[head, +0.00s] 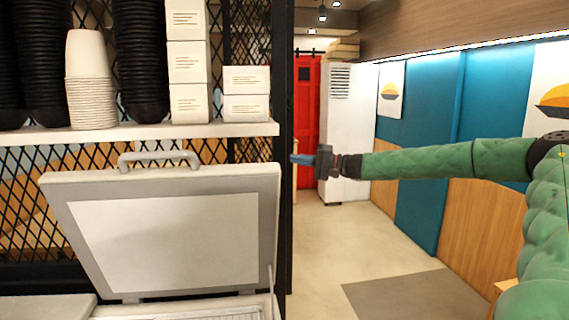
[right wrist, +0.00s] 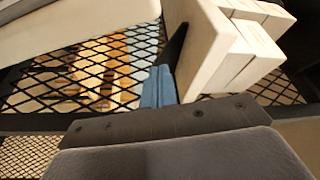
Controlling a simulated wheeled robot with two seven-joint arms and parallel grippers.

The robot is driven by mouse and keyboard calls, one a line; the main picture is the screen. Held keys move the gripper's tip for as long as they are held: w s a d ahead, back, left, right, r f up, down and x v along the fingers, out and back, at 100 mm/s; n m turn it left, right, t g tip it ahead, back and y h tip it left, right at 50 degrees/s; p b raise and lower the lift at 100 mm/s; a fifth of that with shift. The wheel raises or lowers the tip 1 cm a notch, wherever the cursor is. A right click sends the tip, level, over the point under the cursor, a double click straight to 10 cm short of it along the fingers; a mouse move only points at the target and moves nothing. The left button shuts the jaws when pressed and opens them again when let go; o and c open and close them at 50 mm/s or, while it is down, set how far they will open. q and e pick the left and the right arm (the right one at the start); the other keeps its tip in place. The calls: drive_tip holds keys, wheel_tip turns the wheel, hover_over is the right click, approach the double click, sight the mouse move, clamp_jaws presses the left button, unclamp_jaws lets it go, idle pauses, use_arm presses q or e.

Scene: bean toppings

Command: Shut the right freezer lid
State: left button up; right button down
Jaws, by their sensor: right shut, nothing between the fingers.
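The right freezer lid (head: 165,235) stands open in the head view, raised and tilted back, with its pale inner panel facing me. Its grey handle (head: 160,157) shows above the top edge. The opening below it shows a wire basket rim (head: 215,314) at the bottom edge. My right gripper (head: 299,159) is to the right of the lid's upper right corner, apart from it in the picture. Its blue fingers (right wrist: 158,88) are shut and empty in the right wrist view. My left gripper is not in view.
A white shelf (head: 140,131) with cups and stacked boxes (head: 246,94) hangs above the lid. A black post (head: 284,220) stands just right of the lid. Black mesh is behind. A flat light panel (head: 45,307) is at bottom left. Open floor (head: 340,240) lies to the right.

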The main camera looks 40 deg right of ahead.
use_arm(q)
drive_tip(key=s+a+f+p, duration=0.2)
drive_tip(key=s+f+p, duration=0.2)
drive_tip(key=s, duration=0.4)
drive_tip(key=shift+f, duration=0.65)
use_arm(e)
drive_tip(key=a, duration=0.3)
drive_tip(key=w+a, duration=0.1)
drive_tip(key=a, duration=0.1)
drive_tip(key=shift+a+f, duration=0.15)
drive_tip(key=shift+f, duration=0.25)
